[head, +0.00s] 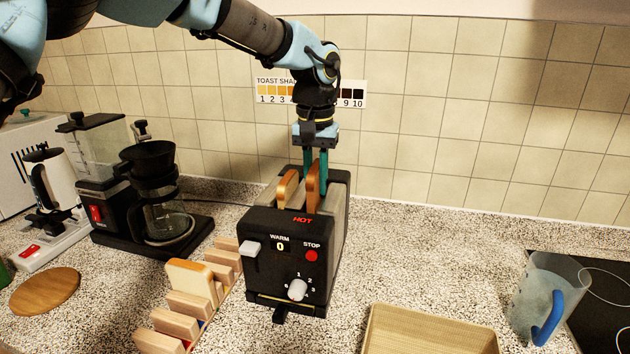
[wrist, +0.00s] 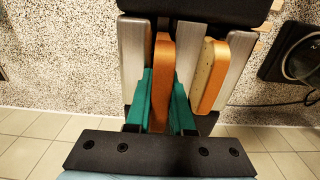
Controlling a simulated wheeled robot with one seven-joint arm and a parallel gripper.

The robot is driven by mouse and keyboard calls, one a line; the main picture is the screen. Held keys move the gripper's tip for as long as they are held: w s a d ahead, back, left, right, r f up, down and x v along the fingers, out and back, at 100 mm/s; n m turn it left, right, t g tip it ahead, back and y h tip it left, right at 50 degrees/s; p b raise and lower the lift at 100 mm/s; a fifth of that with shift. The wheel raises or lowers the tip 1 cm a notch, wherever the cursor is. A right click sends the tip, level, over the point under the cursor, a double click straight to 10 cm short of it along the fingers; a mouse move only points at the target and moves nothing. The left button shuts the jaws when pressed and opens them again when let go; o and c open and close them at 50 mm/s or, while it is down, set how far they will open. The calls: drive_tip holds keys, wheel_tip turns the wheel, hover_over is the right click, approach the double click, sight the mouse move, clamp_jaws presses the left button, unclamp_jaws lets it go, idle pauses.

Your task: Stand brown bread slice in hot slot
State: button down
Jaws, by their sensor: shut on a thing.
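The black and steel toaster (head: 292,262) stands upright on the counter, with the red word HOT (head: 302,219) at the front edge of its top, on the right slot's side. My gripper (head: 316,165) points straight down over that slot. Its teal fingers, also in the wrist view (wrist: 162,105), are shut on the brown bread slice (head: 313,187). The slice is upright and lined up with the right slot; its lower part is hidden by the toaster, and its depth is unclear. In the wrist view the held slice (wrist: 164,65) lies between two steel walls. Another slice (head: 285,190) stands in the left slot.
A wooden rack (head: 172,322) holding a pale slice (head: 191,279) is at the front left. A coffee maker (head: 150,200) stands left of the toaster. A tan basket (head: 430,335) and a jug (head: 545,300) are at the right. Counter between toaster and jug is clear.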

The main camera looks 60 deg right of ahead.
drive_tip(key=shift+a+f, duration=0.2)
drive_tip(key=shift+f, duration=0.45)
drive_tip(key=shift+a+f, duration=0.15)
drive_tip(key=shift+f, duration=0.45)
drive_tip(key=c, duration=0.9)
unclamp_jaws()
drive_tip(key=shift+o, duration=0.6)
drive_tip(key=shift+r, duration=0.1)
drive_tip(key=shift+o, duration=0.4)
drive_tip(key=shift+d+r+b, duration=0.15)
drive_tip(key=shift+r+b, duration=0.15)
drive_tip(key=shift+b, duration=0.1)
wheel_tip(320, 180, up, 12)
drive_tip(key=b, duration=0.2)
drive_tip(key=shift+r+b, duration=0.2)
drive_tip(key=shift+b, duration=0.2)
